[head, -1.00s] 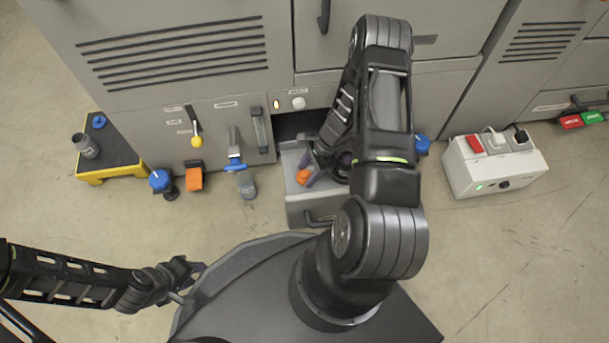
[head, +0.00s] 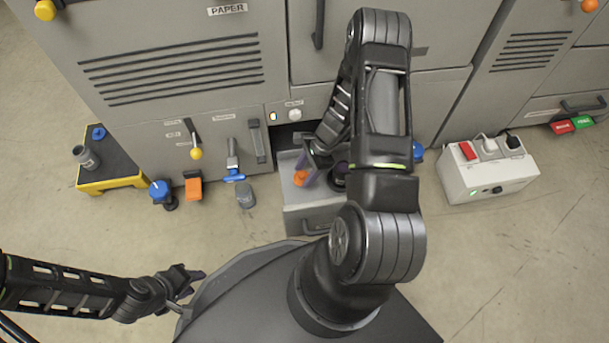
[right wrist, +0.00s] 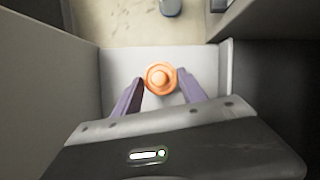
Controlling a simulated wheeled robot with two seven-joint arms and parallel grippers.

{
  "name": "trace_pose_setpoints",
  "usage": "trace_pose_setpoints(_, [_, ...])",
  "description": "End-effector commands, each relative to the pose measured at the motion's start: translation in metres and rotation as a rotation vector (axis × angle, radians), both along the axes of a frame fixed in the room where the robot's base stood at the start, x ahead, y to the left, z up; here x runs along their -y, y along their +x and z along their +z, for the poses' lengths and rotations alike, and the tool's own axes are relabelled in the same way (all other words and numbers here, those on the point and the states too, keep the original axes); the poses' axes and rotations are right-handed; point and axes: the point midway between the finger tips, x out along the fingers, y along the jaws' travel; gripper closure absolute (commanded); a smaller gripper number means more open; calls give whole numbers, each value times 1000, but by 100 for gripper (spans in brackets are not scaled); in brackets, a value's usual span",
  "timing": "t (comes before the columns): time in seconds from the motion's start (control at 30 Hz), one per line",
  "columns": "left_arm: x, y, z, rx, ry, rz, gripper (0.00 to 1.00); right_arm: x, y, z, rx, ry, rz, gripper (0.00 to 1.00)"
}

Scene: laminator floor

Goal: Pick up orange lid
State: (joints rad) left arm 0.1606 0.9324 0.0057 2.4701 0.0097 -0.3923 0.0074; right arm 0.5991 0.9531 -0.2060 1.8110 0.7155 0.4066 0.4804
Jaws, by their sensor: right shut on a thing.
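The orange lid (head: 300,178) is a round piece with a raised knob, at the open grey drawer (head: 312,219). In the right wrist view the lid (right wrist: 161,77) sits between the purple fingertips of my right gripper (right wrist: 161,88), over the pale drawer floor. The right gripper (head: 311,170) is shut on the lid. How far the lid is off the drawer floor is unclear. My left gripper (head: 191,282) is low on the left, far from the drawer and apparently empty; its jaw opening is unclear.
The drawer walls (right wrist: 82,70) stand close around my right gripper. A dark round thing (head: 339,173) is beside it. A blue knob (head: 160,190), an orange handle (head: 193,188) and a blue valve (head: 233,177) are left of the drawer. A white socket box (head: 487,180) stands right.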

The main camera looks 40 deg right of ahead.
Motion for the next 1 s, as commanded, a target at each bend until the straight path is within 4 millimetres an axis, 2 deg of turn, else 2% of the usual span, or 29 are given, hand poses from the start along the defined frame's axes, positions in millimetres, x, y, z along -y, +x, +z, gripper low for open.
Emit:
trace_pose_setpoints(0.03, [0, -1, 10, -2, 0, -1, 64, 0, 1, 16, 2, -1, 1, 90])
trace_pose_setpoints(0.1, [-1, -2, 16, -5, -1, -2, 64, 0, 1, 28, 2, 0, 1, 90])
trace_pose_setpoints(0.23, [-1, -3, 21, -8, -1, -4, 64, 0, 0, 42, 1, 1, 1, 90])
trace_pose_setpoints(1.0, [-1, -4, 23, -10, -2, -5, 64, 0, 0, 47, 1, 1, 1, 90])
